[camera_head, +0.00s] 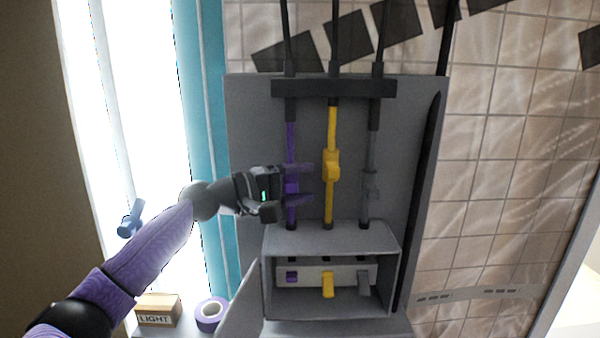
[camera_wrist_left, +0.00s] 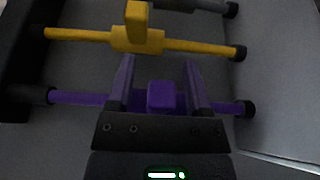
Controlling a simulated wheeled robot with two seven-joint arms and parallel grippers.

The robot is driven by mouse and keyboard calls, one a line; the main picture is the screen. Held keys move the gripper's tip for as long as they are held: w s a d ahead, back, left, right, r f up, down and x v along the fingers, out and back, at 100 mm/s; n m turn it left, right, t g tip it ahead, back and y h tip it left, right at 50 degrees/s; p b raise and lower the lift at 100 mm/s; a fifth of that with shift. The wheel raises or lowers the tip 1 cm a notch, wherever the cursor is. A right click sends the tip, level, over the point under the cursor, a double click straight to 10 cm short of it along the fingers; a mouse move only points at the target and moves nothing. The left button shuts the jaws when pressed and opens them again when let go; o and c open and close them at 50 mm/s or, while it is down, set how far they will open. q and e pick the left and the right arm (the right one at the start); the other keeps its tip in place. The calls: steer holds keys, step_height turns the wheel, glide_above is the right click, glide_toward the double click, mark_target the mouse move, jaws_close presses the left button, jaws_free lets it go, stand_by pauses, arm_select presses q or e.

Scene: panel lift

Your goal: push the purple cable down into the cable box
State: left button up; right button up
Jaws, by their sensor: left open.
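The purple cable (camera_head: 291,140) hangs upright on the grey panel, left of the yellow cable (camera_head: 331,125) and the grey cable (camera_head: 371,150). Its lower end is just above the cable box (camera_head: 332,238). My left gripper (camera_head: 300,185) is open at the purple cable's handle block. In the left wrist view the purple handle block (camera_wrist_left: 162,96) sits between the two fingers of my left gripper (camera_wrist_left: 160,75), with a gap visible on either side. My right gripper is not in view.
The box front is open, with its door (camera_head: 241,305) swung out at the left. Inside are purple (camera_head: 292,277), yellow (camera_head: 328,284) and grey tabs (camera_head: 364,283). A carton marked LIGHT (camera_head: 158,311) and a purple tape roll (camera_head: 211,314) stand at lower left.

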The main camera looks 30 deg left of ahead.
arm_select(q)
jaws_close()
stand_by(1.4)
